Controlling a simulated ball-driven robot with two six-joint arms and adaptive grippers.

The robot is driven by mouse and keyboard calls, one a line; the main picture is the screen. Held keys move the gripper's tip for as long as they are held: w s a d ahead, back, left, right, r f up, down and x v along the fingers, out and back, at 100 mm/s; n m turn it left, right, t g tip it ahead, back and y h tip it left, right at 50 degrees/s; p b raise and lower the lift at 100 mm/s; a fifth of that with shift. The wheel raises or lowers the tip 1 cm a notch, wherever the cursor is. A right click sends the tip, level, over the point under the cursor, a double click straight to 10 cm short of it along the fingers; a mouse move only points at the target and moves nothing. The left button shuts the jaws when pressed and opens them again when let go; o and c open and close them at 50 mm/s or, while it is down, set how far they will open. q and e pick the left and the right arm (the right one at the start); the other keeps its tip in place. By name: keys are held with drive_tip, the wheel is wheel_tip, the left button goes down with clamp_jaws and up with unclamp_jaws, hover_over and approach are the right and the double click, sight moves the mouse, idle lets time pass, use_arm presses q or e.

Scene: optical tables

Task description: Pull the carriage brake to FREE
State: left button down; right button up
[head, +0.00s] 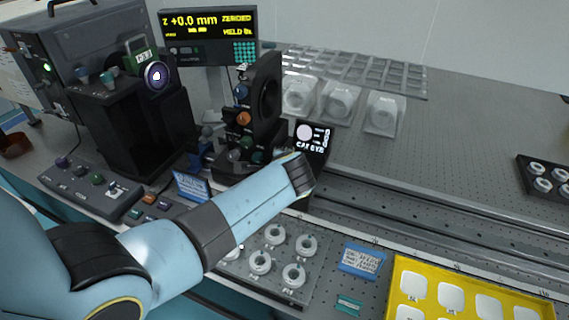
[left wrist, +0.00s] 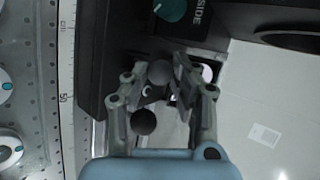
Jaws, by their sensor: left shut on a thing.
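My left gripper (left wrist: 165,88) shows in the left wrist view, with its fingers on either side of a dark ball knob (left wrist: 159,72), and is shut on it. I take this knob for the carriage brake handle; no FREE label is readable. A second dark ball (left wrist: 143,122) sits closer to the palm, between the fingers. In the head view my left arm reaches over the rail to the carriage side, and the wrist hides the fingers and the knob. My right gripper is in neither view.
A small CAT EYE display (head: 313,138) stands just behind my left wrist. An optics mount (head: 262,95) stands behind it. A tray of white rings (head: 283,283) and a yellow tray (head: 392,286) lie in front. The rail (head: 420,225) runs clear to the right.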

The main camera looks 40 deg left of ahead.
use_arm(q)
drive_tip(key=shift+s+d+f+n+t+y+b, duration=0.2)
drive_tip(key=shift+t+b, duration=0.3)
drive_tip(key=shift+b, duration=0.45)
drive_tip(key=shift+s+f+n+t+y+b, duration=0.1)
drive_tip(key=shift+s+f+t+y+b, duration=0.15)
drive_tip(key=shift+t+b, duration=0.5)
drive_tip(key=shift+g, duration=0.25)
drive_tip(key=c, duration=1.1)
unclamp_jaws()
drive_tip(key=shift+r, duration=0.1)
drive_tip(key=shift+o, duration=0.2)
drive_tip(key=shift+s, duration=0.15)
drive_tip(key=v, duration=0.7)
drive_tip(key=shift+s+d, duration=0.1)
drive_tip(key=shift+d, duration=0.05)
